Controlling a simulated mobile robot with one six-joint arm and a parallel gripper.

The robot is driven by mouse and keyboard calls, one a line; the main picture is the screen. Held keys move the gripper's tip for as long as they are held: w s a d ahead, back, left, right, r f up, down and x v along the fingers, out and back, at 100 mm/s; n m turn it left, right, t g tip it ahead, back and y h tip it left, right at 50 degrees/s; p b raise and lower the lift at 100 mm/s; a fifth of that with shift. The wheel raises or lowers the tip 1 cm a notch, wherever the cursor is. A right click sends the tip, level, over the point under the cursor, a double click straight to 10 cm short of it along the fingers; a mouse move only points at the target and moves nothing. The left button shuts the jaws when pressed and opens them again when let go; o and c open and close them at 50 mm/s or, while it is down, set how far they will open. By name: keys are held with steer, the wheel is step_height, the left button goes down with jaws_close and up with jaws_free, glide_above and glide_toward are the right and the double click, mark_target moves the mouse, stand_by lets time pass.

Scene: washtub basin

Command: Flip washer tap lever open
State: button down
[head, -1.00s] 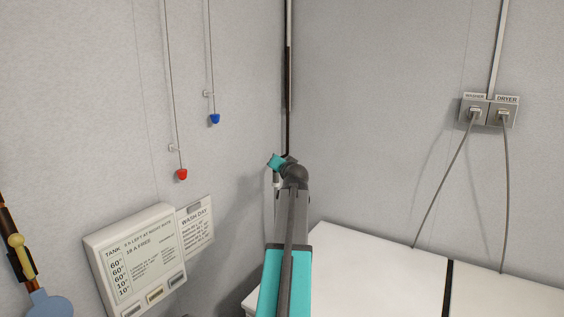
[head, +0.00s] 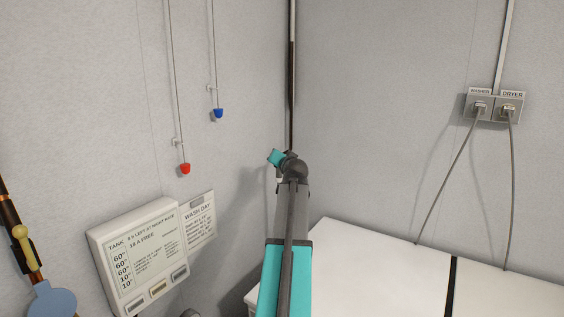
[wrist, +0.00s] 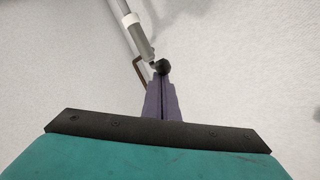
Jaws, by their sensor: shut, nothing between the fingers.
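In the wrist view my gripper (wrist: 161,88) is shut, with its two dark fingers together and nothing between them. Just beyond the fingertips is a grey pipe fitting (wrist: 141,42) with a dark rounded end. A thin brown bent rod (wrist: 139,68) shows beside it, to the left of the fingers. I cannot tell whether this rod is the washer tap lever, or whether the fingers touch it. In the head view my arm hides the fingers. A yellow-ended handle (head: 22,247) on a brown pipe (head: 10,210) shows at the far left, well away from my arm.
A dark pipe (head: 291,85) runs down the wall corner. White machine tops (head: 375,255) lie to the right below my arm. Labelled washer and dryer sockets (head: 493,107) with cords are on the right wall. A tank panel (head: 140,255), a wash-day notice (head: 199,218) and red and blue pulls (head: 185,169) are left.

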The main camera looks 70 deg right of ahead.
steer(key=shift+w+a+b, duration=0.2)
steer(key=shift+w+b, duration=0.3)
steer(key=shift+w, duration=0.3)
steer(key=shift+w+a+b, duration=0.25)
steer(key=shift+w+b, duration=0.2)
steer(key=shift+w, duration=0.4)
steer(key=shift+w+a+b, duration=0.2)
steer(key=shift+w+b, duration=0.3)
steer(key=shift+w, duration=0.3)
steer(key=shift+w+a, duration=0.1)
steer(key=shift+w, duration=0.05)
steer(key=s+a+r+b, duration=0.1)
steer(key=s+a+r, duration=0.2)
steer(key=a, duration=0.6)
steer(key=shift+a+r+b, duration=0.4)
steer(key=shift+r, duration=0.95)
steer(key=shift+s, duration=0.1)
